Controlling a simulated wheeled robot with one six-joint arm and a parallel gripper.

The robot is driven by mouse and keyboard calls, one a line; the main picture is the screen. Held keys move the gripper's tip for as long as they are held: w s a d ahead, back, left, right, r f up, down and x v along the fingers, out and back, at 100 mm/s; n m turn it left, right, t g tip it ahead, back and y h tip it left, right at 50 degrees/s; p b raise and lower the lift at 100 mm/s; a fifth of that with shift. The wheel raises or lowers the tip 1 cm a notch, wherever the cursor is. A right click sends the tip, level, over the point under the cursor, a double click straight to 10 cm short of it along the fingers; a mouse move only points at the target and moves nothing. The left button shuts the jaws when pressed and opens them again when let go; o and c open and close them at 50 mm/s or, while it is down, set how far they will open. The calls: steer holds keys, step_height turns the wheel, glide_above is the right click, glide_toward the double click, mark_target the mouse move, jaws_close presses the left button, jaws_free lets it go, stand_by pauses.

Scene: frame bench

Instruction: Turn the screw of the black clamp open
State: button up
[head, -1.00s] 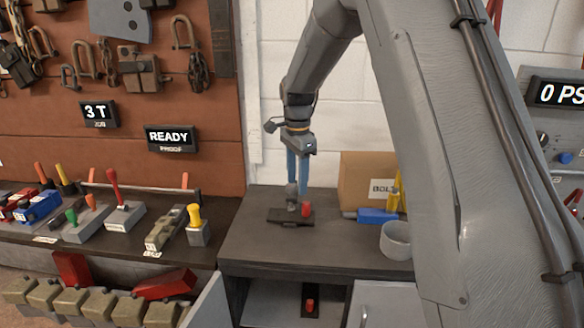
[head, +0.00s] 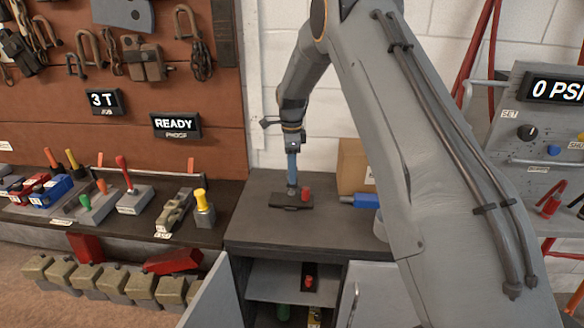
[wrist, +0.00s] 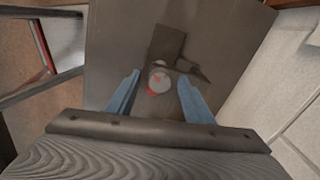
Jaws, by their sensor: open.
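The black clamp (head: 292,206) lies on the dark top of the cabinet, with a short red piece (head: 306,193) standing at its right end. A small grey upright part, probably the screw, stands beside the red piece, directly under my gripper (head: 292,184). My gripper points straight down, its blue fingers seen nearly edge-on. In the wrist view the fingers (wrist: 158,95) are apart, and a round pale screw top (wrist: 159,67) shows between and just beyond them, with a reddish spot near it. The dark clamp body (wrist: 168,41) extends beyond. Contact cannot be told.
A cardboard box (head: 353,165) and a blue block (head: 365,200) stand right of the clamp, partly behind my arm. Several coloured-handled clamps fill the left bench. The cabinet door (head: 210,295) is open, with another red-topped item (head: 309,280) inside.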

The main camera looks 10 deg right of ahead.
steer(key=shift+f, duration=0.1)
steer(key=c, duration=1)
steer(key=shift+c, duration=0.2)
